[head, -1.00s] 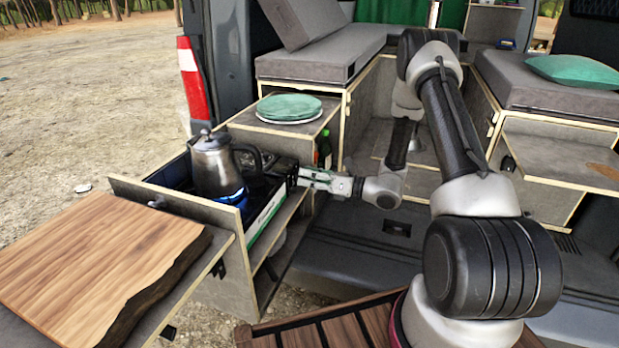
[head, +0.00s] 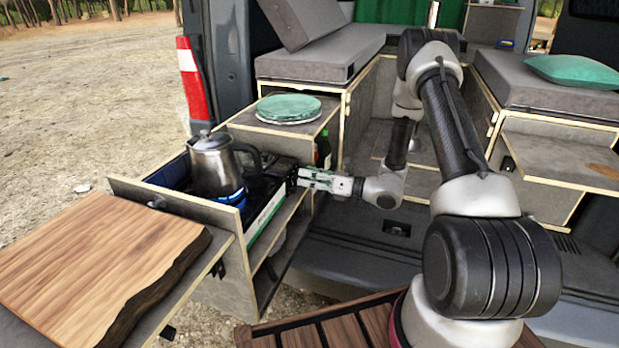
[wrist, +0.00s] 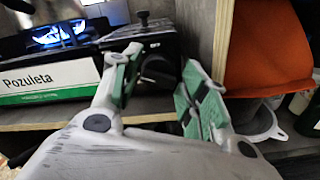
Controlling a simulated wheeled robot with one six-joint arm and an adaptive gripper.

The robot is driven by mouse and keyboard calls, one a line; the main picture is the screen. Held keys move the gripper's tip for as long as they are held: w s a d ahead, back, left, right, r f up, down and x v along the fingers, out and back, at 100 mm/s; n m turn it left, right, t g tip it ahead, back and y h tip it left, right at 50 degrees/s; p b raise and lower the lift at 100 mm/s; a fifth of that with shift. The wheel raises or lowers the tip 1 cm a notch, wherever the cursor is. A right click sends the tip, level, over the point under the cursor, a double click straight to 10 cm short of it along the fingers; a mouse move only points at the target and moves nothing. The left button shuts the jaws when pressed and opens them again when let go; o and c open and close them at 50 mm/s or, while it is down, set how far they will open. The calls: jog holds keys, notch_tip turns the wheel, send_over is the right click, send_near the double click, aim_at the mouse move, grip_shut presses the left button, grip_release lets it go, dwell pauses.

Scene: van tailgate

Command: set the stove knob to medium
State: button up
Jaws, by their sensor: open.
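The stove knob (wrist: 158,68) is a dark round knob on the front of the black stove (wrist: 105,40), seen in the wrist view. My gripper (wrist: 160,60) is open, with one green-padded finger on each side of the knob. I cannot tell whether either finger touches it. Blue flame shows on the stove at the upper left of that view. In the head view my gripper (head: 296,178) is at the right side of the stove, and the knob is hidden there. A steel kettle (head: 211,167) stands over the blue flame.
The stove sits in a pulled-out drawer (head: 180,205) with a white-and-green label strip (wrist: 50,82) below it. Green plates (head: 289,107) lie on the cabinet behind. A wooden board (head: 95,255) is in front. An orange item (wrist: 264,50) is right of my gripper.

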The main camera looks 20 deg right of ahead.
jog(key=v, duration=1.2)
